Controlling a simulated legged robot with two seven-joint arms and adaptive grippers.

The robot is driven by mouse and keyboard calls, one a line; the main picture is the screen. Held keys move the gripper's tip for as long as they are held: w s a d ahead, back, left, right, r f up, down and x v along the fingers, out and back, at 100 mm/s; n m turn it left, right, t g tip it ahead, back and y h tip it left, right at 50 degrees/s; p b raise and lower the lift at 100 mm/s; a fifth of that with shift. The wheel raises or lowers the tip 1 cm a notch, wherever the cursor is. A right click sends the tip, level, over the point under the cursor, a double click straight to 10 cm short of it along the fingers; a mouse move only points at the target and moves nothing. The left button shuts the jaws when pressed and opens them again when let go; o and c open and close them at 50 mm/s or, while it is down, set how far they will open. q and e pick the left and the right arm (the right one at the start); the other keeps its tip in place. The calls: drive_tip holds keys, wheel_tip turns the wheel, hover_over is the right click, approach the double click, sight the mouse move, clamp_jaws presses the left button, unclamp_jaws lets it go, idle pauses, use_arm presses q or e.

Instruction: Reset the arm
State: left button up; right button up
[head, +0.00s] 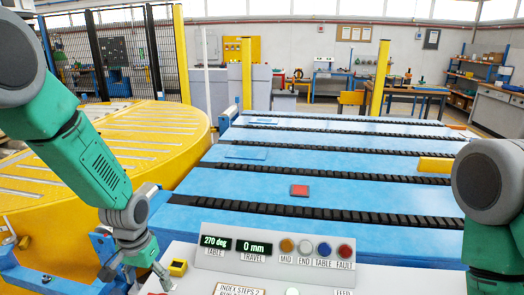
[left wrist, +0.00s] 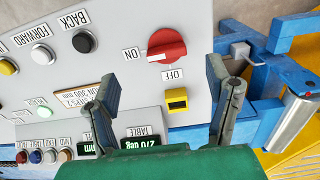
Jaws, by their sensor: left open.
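My left arm (head: 90,165) reaches down from the left in the head view. My left gripper (head: 158,277) is low over the control panel (head: 190,255). In the left wrist view the left gripper (left wrist: 165,90) is open and empty, its two fingers spread apart above the panel. A red rotary knob (left wrist: 166,48) marked ON and OFF lies just beyond the fingertips. A yellow block-like fitting (left wrist: 177,98) lies between the fingers and also shows in the head view (head: 178,267). My right arm (head: 492,215) stands at the right edge; its gripper is out of the picture.
The panel displays (head: 235,245) read 270 deg and 0 mm, beside several round lamps (head: 305,247). Behind are a blue conveyor bed (head: 350,190) with black roller strips and a yellow round table (head: 150,140).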

use_arm(q)
drive_tip(key=s+d+f, duration=0.2)
drive_tip(key=s+f, duration=0.9)
drive_tip(key=s, duration=0.4)
drive_tip(key=s+f+n, duration=0.1)
drive_tip(key=s+f, duration=0.1)
drive_tip(key=s, duration=1.4)
wheel_tip(320, 180, down, 12)
drive_tip(key=w+b, duration=0.2)
drive_tip(key=b, duration=1)
drive_tip(key=shift+w+d+m+b, duration=0.3)
drive_tip(key=shift+w+d+b, duration=0.05)
drive_tip(key=shift+d+b, duration=0.1)
drive_tip(key=shift+w+f, duration=0.1)
